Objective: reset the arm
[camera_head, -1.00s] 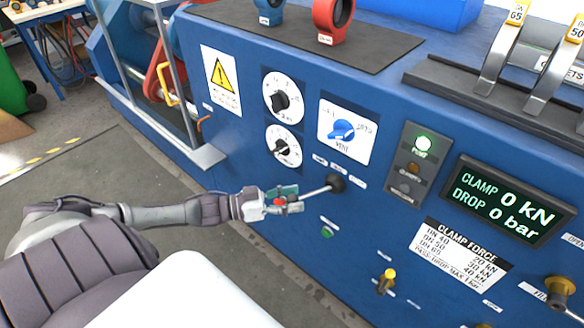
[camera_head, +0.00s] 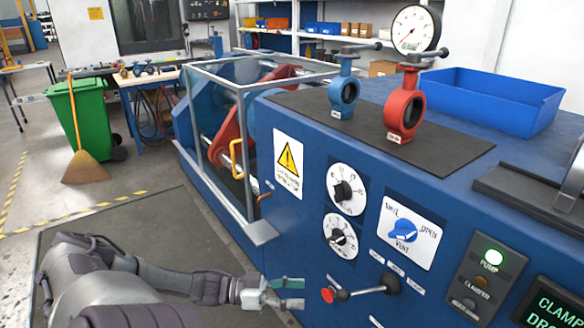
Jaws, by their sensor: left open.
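My left gripper (camera_head: 292,293) is open and empty at the bottom centre, in front of the blue machine panel. Its two green-padded fingers point right. The red knob (camera_head: 328,295) of a lever is just right of the fingertips, with a small gap in the picture. The lever (camera_head: 365,291) runs left and slightly down from its dark pivot (camera_head: 390,284) on the panel. My left arm comes in from the lower left. My right gripper is not in view.
Above the lever are a blue VENT selector (camera_head: 403,230) and two dials (camera_head: 346,186). A blue valve (camera_head: 343,95) and a red valve (camera_head: 404,108) stand on the black mat (camera_head: 440,155). A metal guard frame (camera_head: 246,150) stands left of the panel.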

